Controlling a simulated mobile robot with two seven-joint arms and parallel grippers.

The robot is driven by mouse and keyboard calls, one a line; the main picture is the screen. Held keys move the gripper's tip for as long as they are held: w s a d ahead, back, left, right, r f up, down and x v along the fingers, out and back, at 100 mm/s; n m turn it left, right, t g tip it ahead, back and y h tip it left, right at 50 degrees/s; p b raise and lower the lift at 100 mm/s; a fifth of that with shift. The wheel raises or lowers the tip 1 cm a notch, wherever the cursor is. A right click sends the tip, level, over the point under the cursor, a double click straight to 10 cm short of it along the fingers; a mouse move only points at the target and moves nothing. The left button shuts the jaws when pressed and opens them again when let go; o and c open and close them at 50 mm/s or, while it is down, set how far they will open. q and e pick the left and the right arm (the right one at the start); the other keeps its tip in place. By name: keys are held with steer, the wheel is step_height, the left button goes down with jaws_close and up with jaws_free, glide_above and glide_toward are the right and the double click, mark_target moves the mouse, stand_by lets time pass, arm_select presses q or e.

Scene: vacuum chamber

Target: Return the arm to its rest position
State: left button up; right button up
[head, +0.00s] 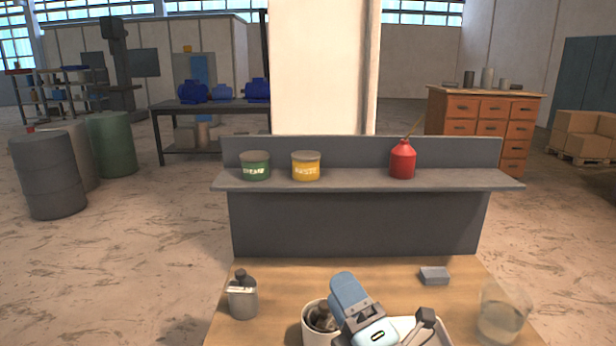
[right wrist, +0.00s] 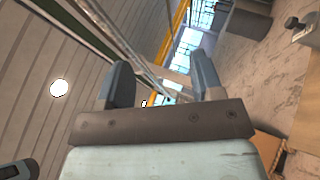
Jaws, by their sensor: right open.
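My right gripper (head: 362,310) shows at the bottom middle of the head view, above the near part of the wooden table. It overlaps the view of a white cup there, and I cannot tell whether they touch. In the right wrist view, the two blue-grey fingers of the gripper (right wrist: 162,84) stand apart with nothing between them. Beyond them are a grey slatted surface, bright windows and, at the right, the floor. The rest of the right arm is mostly out of the head view. My left gripper is not in view.
On the table (head: 285,277) are a grey bottle (head: 242,300), the white cup (head: 314,336) with dark contents, a grey block (head: 434,275) and a clear glass (head: 502,318). The shelf (head: 350,180) behind holds a green can (head: 255,167), a yellow can (head: 306,167) and a red oiler (head: 402,160).

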steer(key=s+d+f+m+g+h, duration=0.4)
steer(key=d+f+m+h, duration=0.2)
steer(key=d+f+m, duration=0.25)
steer(key=s+d+f+m+g+h, duration=0.3)
steer(key=d+f+m+h, duration=0.2)
steer(key=d+f+m, duration=0.35)
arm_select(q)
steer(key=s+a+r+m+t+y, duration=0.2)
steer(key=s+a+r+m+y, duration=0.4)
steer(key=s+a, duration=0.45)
arm_select(e)
steer(key=s+d+f+m+g, duration=0.2)
steer(key=s+f+m+g, duration=0.25)
steer(key=s, duration=0.45)
steer(key=s+d+f+m+g, duration=0.25)
steer(key=s+f+g, duration=0.3)
steer(key=s, duration=0.35)
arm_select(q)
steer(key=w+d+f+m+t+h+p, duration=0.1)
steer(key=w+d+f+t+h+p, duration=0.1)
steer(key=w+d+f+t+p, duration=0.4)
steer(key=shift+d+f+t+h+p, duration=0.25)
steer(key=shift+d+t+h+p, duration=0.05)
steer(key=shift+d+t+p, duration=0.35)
arm_select(e)
steer(key=w+a+f+t+y, duration=0.2)
steer(key=w+a+f+t, duration=0.5)
steer(key=t, duration=0.1)
steer(key=shift+y, duration=0.4)
